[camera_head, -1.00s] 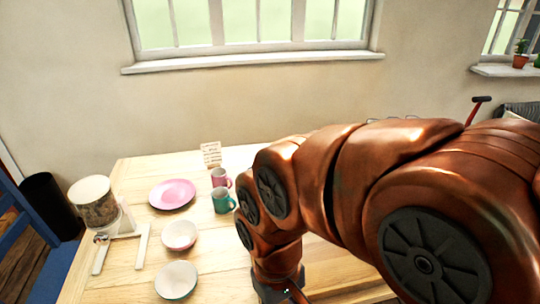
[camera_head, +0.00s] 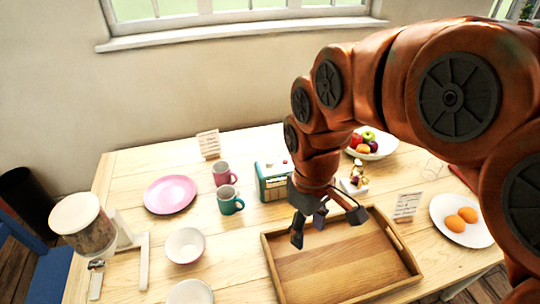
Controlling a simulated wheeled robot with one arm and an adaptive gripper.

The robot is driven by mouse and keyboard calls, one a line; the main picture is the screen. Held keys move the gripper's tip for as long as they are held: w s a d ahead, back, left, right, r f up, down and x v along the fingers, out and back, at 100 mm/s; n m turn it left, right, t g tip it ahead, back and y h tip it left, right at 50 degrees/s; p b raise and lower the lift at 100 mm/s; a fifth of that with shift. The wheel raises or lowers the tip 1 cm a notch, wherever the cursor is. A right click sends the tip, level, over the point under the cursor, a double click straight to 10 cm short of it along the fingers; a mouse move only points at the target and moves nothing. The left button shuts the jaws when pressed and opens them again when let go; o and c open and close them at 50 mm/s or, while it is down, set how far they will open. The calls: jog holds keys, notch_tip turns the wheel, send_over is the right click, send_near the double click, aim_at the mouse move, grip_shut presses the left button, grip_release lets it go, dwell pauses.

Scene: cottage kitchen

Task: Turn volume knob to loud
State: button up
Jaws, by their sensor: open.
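A small teal radio (camera_head: 273,184) with a pale front stands on the wooden table, right of the mugs. Small details show on its top, but I cannot make out which one is the volume knob or its setting. My gripper (camera_head: 322,222) is open and empty, fingers pointing down, just right of and in front of the radio in the picture. It hangs over the back left part of the wooden tray, and no contact with the radio shows. My wrist covers the area just right of the radio.
Pink mug (camera_head: 223,173), green mug (camera_head: 230,200) and pink plate (camera_head: 170,194) are left of the radio. A wooden tray (camera_head: 264,240) lies in front. A fruit bowl (camera_head: 384,149), a small card (camera_head: 406,206) and an egg plate (camera_head: 461,235) are at right.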

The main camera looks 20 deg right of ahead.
jog(key=w+a+r+n+p, duration=0.15)
jog(key=w+n, duration=0.75)
jog(key=w, duration=1)
jog(key=n+t+p, duration=0.1)
jog(key=n+p, duration=0.1)
jog(key=n, duration=0.3)
send_near(269, 161)
jog(key=shift+s+a+f, duration=0.1)
jog(key=shift+s+f, duration=0.2)
jog(key=shift+s, duration=0.25)
jog(key=shift+w+f+n, duration=0.1)
jog(key=shift+w+n, duration=0.2)
jog(key=shift+w+f, duration=0.1)
jog(key=shift+f, duration=0.2)
notch_tip(269, 161, down, 7)
jog(key=p, duration=0.3)
jog(key=shift+f, duration=0.25)
jog(key=shift+c, duration=0.3)
grip_shut()
